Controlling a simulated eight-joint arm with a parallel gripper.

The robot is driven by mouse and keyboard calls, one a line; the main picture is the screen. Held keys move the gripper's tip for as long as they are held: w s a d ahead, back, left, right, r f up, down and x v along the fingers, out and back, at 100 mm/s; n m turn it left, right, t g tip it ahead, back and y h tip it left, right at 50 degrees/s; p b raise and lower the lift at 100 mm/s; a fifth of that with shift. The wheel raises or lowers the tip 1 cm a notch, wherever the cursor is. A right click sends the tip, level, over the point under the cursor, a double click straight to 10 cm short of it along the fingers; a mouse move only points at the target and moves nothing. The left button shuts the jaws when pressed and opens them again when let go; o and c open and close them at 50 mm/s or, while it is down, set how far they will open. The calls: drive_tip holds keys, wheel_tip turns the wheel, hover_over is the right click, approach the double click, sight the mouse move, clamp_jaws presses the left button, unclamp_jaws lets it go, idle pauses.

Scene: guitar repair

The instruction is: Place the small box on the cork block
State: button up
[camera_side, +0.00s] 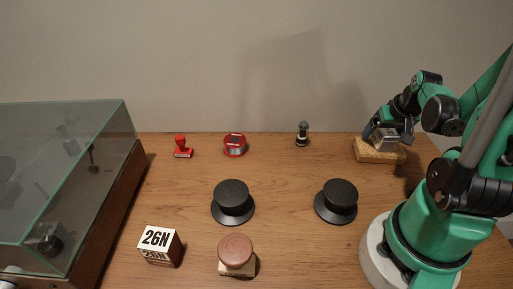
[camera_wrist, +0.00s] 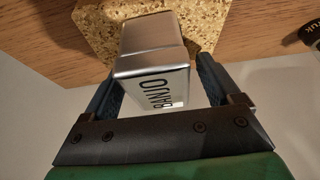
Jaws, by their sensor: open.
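The small box (camera_side: 384,141) is silvery and appears to sit on top of the cork block (camera_side: 367,155) at the far right of the table. In the wrist view the small box (camera_wrist: 152,52) shows dark lettering on its near face, with the speckled cork block (camera_wrist: 95,28) beneath and beyond it. My gripper (camera_side: 388,135) is at the small box. In the wrist view the blue fingers of my gripper (camera_wrist: 158,80) are open, one on each side of the box. Whether either finger touches it is hard to tell.
Two black knobs (camera_side: 232,199) (camera_side: 338,198) stand mid-table. A red stamp (camera_side: 182,148), a red tin (camera_side: 235,145) and a small dark piece (camera_side: 303,134) stand along the back. A lettered block (camera_side: 160,246) and a wooden stamp (camera_side: 236,252) are in front. A glass case (camera_side: 70,180) fills the left.

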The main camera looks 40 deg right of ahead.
drive_tip(key=shift+v, duration=6)
drive_tip(key=w+a+n+t+y, duration=0.1)
drive_tip(key=w+a+n, duration=0.3)
drive_tip(key=a, duration=0.5)
drive_tip(key=w+a+n+t+y, duration=0.2)
drive_tip(key=w+a+n, duration=0.3)
drive_tip(key=w+a, duration=0.4)
drive_tip(key=shift+w+a+f+t, duration=0.25)
drive_tip(key=shift+a+f+t, duration=0.25)
drive_tip(key=shift+a, duration=0.1)
